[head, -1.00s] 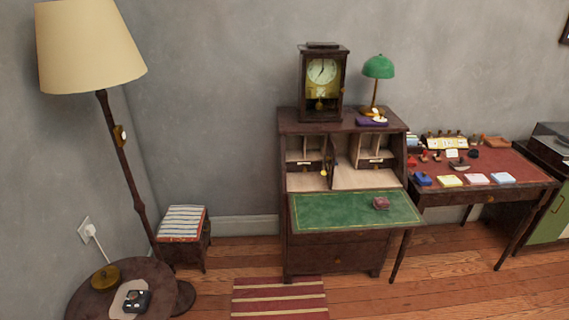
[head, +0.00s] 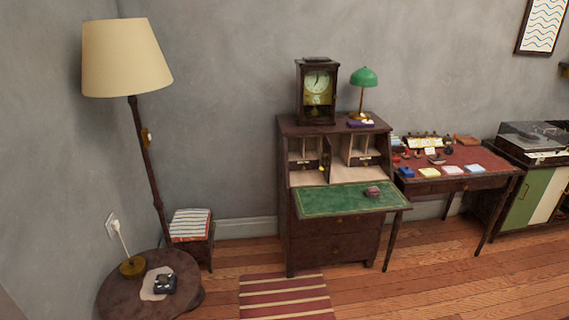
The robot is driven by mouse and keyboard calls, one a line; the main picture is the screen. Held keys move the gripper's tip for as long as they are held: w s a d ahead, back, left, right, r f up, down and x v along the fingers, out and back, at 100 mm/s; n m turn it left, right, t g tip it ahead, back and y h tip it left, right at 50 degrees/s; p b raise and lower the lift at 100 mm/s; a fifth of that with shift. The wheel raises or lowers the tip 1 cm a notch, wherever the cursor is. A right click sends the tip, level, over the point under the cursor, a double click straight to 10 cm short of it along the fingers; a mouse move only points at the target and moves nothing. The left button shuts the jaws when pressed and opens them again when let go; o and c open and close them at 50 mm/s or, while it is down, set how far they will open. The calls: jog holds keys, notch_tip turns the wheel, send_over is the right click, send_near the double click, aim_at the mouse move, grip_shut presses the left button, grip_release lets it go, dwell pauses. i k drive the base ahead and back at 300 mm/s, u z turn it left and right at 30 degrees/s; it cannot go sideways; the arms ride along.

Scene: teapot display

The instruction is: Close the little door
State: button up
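A dark wooden writing desk (head: 308,246) stands against the back wall, its green-lined flap (head: 335,203) folded down. Inside are pale compartments with small drawers (head: 365,161). In the middle, a narrow dark panel (head: 326,157) that looks like a little door stands edge-on, seemingly swung outward. A small yellowish thing shows at its lower left. At this size I cannot tell its exact angle. The clock (head: 317,92) on top of the desk also has a glazed front; I cannot tell if that is shut. My gripper is not in view.
A reddish object (head: 373,192) lies on the flap. A green lamp (head: 363,78) stands on the desk. A red-topped table (head: 483,160) with small items adjoins on the right. A round table (head: 115,298) and floor lamp (head: 126,58) are at left. A striped rug (head: 286,298) lies in front.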

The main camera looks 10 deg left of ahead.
aim_at(327, 146)
jog(key=z, duration=0.1)
jog(key=k, duration=0.25)
jog(key=u, duration=0.85)
jog(key=i, duration=1.8)
jog(key=z, duration=0.55)
jog(key=k, duration=0.9)
jog(key=u, duration=0.05)
